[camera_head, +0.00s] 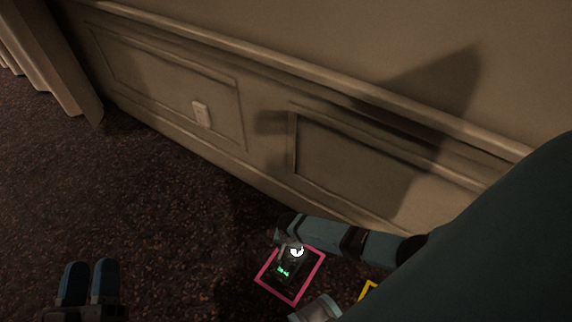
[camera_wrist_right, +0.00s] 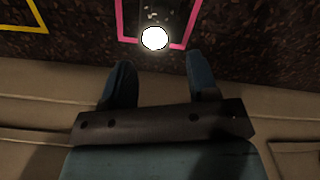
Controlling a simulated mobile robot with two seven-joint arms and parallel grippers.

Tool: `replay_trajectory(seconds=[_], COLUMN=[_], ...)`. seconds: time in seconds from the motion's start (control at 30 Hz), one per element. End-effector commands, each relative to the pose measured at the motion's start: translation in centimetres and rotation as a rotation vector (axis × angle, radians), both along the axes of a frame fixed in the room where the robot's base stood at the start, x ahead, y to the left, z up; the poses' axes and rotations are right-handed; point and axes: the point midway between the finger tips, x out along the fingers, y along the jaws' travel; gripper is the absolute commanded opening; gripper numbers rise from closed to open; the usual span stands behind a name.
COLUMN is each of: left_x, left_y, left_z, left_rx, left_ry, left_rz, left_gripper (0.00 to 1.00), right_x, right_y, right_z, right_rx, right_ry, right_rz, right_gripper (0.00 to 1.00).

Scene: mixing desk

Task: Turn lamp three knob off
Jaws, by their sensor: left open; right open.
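In the head view, a dark device with a small green display and a bright white round part (camera_head: 296,252) sits inside a pink square outline (camera_head: 313,276) at the bottom middle. I cannot tell whether the white part is the lamp three knob or a light. In the right wrist view, the same white round part (camera_wrist_right: 154,38) glows beyond the fingertips, roughly between them in the picture. My right gripper (camera_wrist_right: 160,60) is open and empty, apart from the white part. My left gripper (camera_head: 91,264) is open and empty at the lower left, far from the device.
A yellow outline (camera_head: 368,288) lies to the right of the pink one and also shows in the right wrist view (camera_wrist_right: 44,28). A panelled wall (camera_head: 170,85) with an outlet plate (camera_head: 202,113) stands behind. Dark speckled carpet (camera_head: 130,190) is clear at left.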

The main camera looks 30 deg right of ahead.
Motion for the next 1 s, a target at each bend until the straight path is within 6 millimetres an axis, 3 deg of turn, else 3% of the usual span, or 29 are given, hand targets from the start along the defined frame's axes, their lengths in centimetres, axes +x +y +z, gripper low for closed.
replay_trajectory(seconds=[0.4,0.53,0.7,1.0], left_x=[0.3,0.4,1.2,1.5], left_y=[-0.6,-0.6,-0.1,0.0], left_z=[-8.2,-9.9,-9.3,-8.9], left_rx=[0.117,0.158,0.209,0.225], left_ry=[0.21,0.241,0.155,0.124], left_rz=[-0.072,-0.089,-0.072,-0.067], left_gripper=[0.43,0.43,0.43,0.43], right_x=[0.0,0.0,0.0,0.0], right_y=[0.0,0.0,0.0,0.0], right_z=[-9.0,-11.2,-12.7,-13.0], right_rx=[0.0,-0.001,0.0,0.001], right_ry=[-0.001,-0.002,-0.003,-0.004], right_rz=[0.003,0.004,0.004,0.004], right_gripper=[0.54,0.54,0.54,0.54])
